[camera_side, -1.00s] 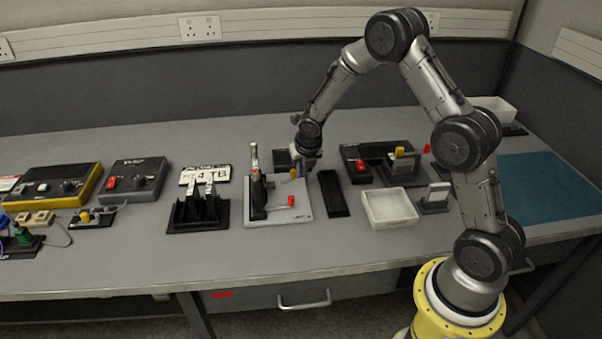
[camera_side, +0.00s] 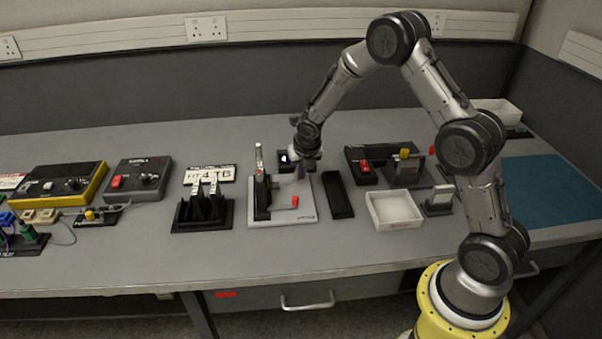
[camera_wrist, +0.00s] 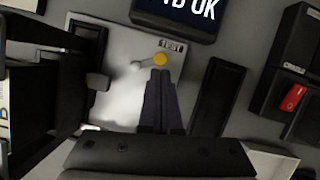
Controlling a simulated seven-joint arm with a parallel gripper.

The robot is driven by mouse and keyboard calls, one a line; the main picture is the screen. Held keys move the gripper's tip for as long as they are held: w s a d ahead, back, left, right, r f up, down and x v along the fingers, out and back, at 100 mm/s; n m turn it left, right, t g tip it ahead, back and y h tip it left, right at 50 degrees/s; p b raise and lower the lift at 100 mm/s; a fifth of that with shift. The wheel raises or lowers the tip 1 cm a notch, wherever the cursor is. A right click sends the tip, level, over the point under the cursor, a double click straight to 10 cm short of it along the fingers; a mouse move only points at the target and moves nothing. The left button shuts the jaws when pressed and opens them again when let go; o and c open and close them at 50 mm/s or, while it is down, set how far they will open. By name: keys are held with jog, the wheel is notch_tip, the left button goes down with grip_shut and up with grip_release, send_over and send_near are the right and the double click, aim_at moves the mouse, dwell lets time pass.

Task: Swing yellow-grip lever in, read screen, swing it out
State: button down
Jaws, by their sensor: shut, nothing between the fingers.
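The yellow-grip lever shows in the wrist view as a yellow knob (camera_wrist: 160,59) on a short pale arm, beside a "TEST" label on a light plate (camera_side: 308,212). My gripper (camera_wrist: 160,74) is shut and empty, its fingertips right at the knob's near edge; I cannot tell whether they touch it. In the side view my gripper (camera_side: 300,174) is low over the plate's back part and the knob cannot be made out. The screen (camera_side: 284,159) behind the plate is lit; in the wrist view the screen (camera_wrist: 188,12) shows text ending "D OK", its start cut off.
A black block (camera_side: 337,195) lies to the right, then a red-switch box (camera_side: 366,172) and white tray (camera_side: 394,210). A black rack (camera_side: 202,212) stands left.

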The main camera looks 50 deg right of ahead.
jog(key=d+v, duration=0.2)
jog(key=v, duration=0.7)
jog(key=shift+s+r, duration=0.4)
jog(key=shift+a, duration=0.25)
